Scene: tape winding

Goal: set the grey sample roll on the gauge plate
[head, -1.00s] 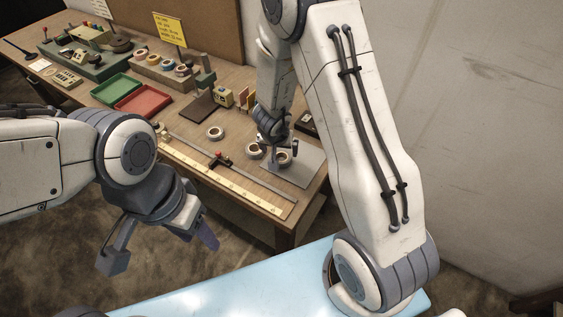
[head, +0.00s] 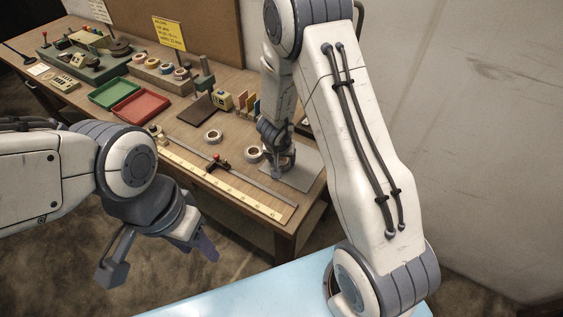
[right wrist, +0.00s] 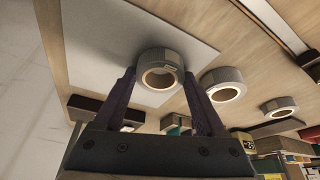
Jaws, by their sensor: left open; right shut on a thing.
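The grey sample roll (right wrist: 158,60), a pale ring with a tan core, sits between the fingers of my right gripper (right wrist: 158,76) in the right wrist view. That gripper is shut on it. The roll is over the grey gauge plate (right wrist: 95,40); I cannot tell whether it touches. In the head view my right gripper (head: 280,166) is low over the gauge plate (head: 302,178) at the table's near right corner, and its fingers mostly hide the roll. My left gripper (head: 160,260) is open and empty, off the table's front edge.
Two similar rolls stand left of the plate, one close by (head: 253,153) and one farther off (head: 213,136). A long ruler (head: 215,180) lies along the front edge. Red (head: 140,106) and green (head: 114,92) trays are farther back.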

